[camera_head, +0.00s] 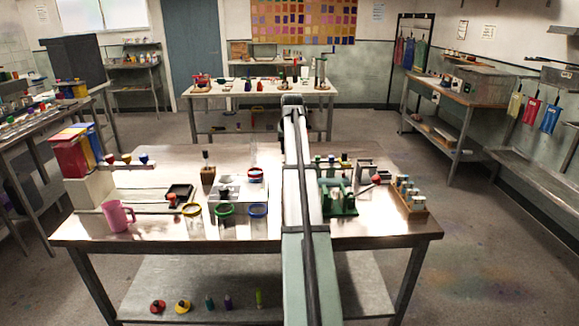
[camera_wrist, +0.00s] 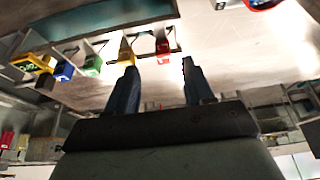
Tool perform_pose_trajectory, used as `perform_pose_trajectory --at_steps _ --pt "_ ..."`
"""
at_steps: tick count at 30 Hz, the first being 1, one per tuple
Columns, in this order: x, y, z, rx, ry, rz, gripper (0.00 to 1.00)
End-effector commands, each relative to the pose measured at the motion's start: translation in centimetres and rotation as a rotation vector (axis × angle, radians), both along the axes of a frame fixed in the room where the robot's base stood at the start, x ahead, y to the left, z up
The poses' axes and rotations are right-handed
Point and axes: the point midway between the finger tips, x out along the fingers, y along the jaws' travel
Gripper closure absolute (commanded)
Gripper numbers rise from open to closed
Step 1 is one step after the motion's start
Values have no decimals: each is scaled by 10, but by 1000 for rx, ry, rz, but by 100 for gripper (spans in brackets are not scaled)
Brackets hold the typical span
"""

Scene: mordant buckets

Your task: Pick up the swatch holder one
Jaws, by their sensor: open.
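My gripper (camera_wrist: 158,68) is open in the wrist view, with its two dark fingers apart and nothing held between them. A small red item (camera_wrist: 163,48) and a yellow one (camera_wrist: 126,50) show beyond the fingertips; I cannot tell their distance. In the head view my arm reaches forward over the table and hides the fingers. No thing is clearly recognisable as the swatch holder. A green rack (camera_head: 345,207) and a wooden rack with small jars (camera_head: 416,210) stand right of my arm.
Bare tabletop shows at the front. A second table (camera_head: 200,92) stands behind.

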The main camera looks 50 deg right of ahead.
Motion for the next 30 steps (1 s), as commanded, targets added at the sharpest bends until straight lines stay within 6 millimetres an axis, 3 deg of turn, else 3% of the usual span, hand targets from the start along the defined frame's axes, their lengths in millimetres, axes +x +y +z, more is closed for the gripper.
perform_pose_trajectory --at_steps 11,21,29,30 --pt "8 -5 -17 0 0 0 48" --pt "22 -15 -54 1 1 0 48" --pt "23 -16 -56 0 0 0 48" --pt "23 -16 -56 0 0 0 52"
